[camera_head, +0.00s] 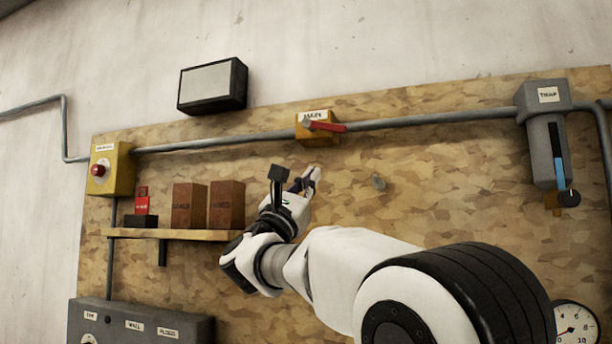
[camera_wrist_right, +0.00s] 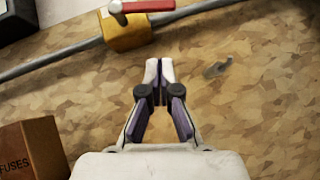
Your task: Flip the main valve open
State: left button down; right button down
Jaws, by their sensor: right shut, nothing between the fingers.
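The main valve is a yellow block (camera_head: 316,137) on the grey pipe, with a red lever (camera_head: 328,127) that lies nearly along the pipe and points right. In the right wrist view the yellow block (camera_wrist_right: 127,33) and red lever (camera_wrist_right: 150,6) are at the top, the lever partly cut off by the frame edge. My right gripper (camera_head: 314,172) is below the valve, in front of the board, shut and empty. It also shows in the right wrist view (camera_wrist_right: 159,65), with its fingertips below and right of the valve, apart from it. My left gripper is not in view.
A shelf (camera_head: 172,234) with brown boxes (camera_head: 227,204) and a small red item (camera_head: 142,204) is left of my right gripper. A yellow box with a red button (camera_head: 98,170) and a grey TEMP unit (camera_head: 544,135) flank the pipe. A small grey peg (camera_head: 378,181) sits right of the gripper.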

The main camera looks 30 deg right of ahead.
aim_at(326, 129)
jog(key=w+d+r+p, duration=0.1)
jog(key=d+r+p, duration=0.3)
jog(key=r+p, duration=0.2)
notch_tip(326, 129, up, 2)
jog(key=shift+w+d+r, duration=0.15)
jog(key=shift+w+d, duration=0.05)
jog(key=shift+d, duration=0.2)
jog(key=shift+w+d, duration=0.1)
jog(key=shift+w, duration=0.1)
